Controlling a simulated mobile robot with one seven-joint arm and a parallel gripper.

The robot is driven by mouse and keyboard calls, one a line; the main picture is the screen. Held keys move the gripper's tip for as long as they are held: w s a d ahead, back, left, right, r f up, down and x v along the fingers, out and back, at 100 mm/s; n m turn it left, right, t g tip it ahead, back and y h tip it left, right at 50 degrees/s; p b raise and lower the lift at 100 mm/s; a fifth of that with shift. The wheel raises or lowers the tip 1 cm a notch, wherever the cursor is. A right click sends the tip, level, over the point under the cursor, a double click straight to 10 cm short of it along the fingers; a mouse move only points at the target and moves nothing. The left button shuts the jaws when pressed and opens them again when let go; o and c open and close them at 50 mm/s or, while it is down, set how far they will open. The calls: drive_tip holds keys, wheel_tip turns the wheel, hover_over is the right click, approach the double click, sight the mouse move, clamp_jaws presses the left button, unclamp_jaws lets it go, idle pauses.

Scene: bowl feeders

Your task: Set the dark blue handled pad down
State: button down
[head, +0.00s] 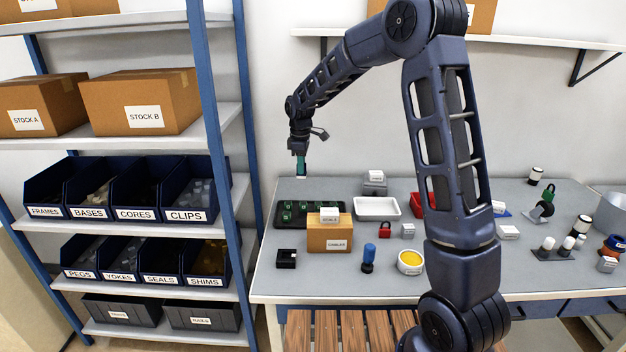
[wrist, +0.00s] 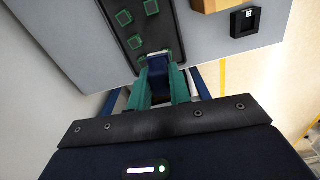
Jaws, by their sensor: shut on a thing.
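My gripper (head: 300,166) hangs over the back left part of the grey workbench (head: 350,275), behind the black tray of green pieces. In the wrist view, its teal fingers (wrist: 160,84) are closed on the dark blue handled pad (wrist: 158,72). The pad lies between the fingertips, against the picture of the tray's near end; I cannot tell its height above the bench. The pad's underside is hidden, and in the head view it is too small to make out.
The black tray (head: 280,224) holds several green pieces. A cardboard box (head: 328,239), a white tray (head: 377,208) and a small black open box (head: 287,260) stand nearby. A blue-posted shelf (head: 212,120) with labelled bins rises at left. My arm hides part of the bench.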

drive_tip(key=shift+r, duration=0.35)
drive_tip(key=w+d+m, duration=0.2)
drive_tip(key=d+m, duration=0.1)
drive_tip(key=d, duration=1.3)
drive_tip(key=w+d+m, duration=0.3)
drive_tip(key=d, duration=1.4)
drive_tip(key=s+d+m, duration=0.2)
drive_tip(key=s+d, duration=0.2)
drive_tip(key=d, duration=0.7)
drive_tip(key=s+d+m, duration=0.2)
drive_tip(key=s+d, duration=0.1)
drive_tip(key=d, duration=0.8)
drive_tip(key=s+d+m, duration=0.7)
drive_tip(key=s+d, duration=1.6)
drive_tip(key=s, duration=0.3)
drive_tip(key=f, duration=2)
drive_tip(key=shift+w+a+f, duration=0.1)
drive_tip(key=shift+w, duration=0.15)
drive_tip(key=shift+f, duration=0.1)
